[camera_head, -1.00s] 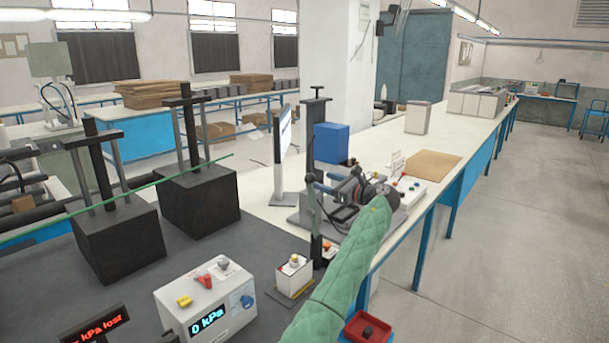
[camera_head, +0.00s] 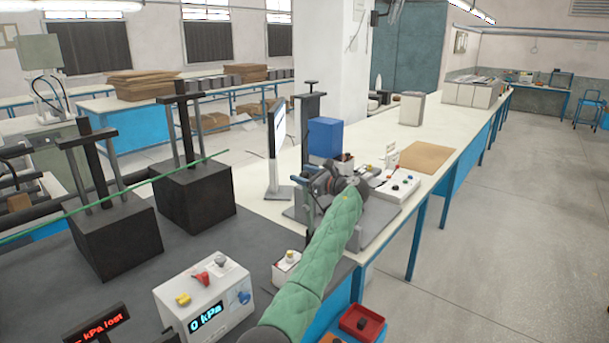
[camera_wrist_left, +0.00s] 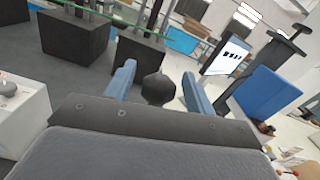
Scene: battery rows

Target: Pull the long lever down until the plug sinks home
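My left gripper (camera_head: 318,181) is at the end of the green-sleeved arm, over the front edge of the long bench. In the left wrist view its two blue fingers (camera_wrist_left: 158,82) stand apart on either side of a round black knob (camera_wrist_left: 158,88). I see gaps beside the knob, so the fingers look open around it, not shut on it. The knob may be the lever's end; its shaft is hidden. A dark upright post (camera_head: 308,210) shows beside the gripper, partly covered by the arm. I cannot make out the plug. My right gripper is not in view.
A white box reading 0 kPa (camera_head: 205,295) stands at lower left. Two black blocks with T-shaped posts, one nearer (camera_head: 115,243) and one farther (camera_head: 197,207), stand beyond it. A blue box (camera_head: 327,137) and a screen (camera_head: 279,150) are behind the gripper. A red tray (camera_head: 362,323) is low right.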

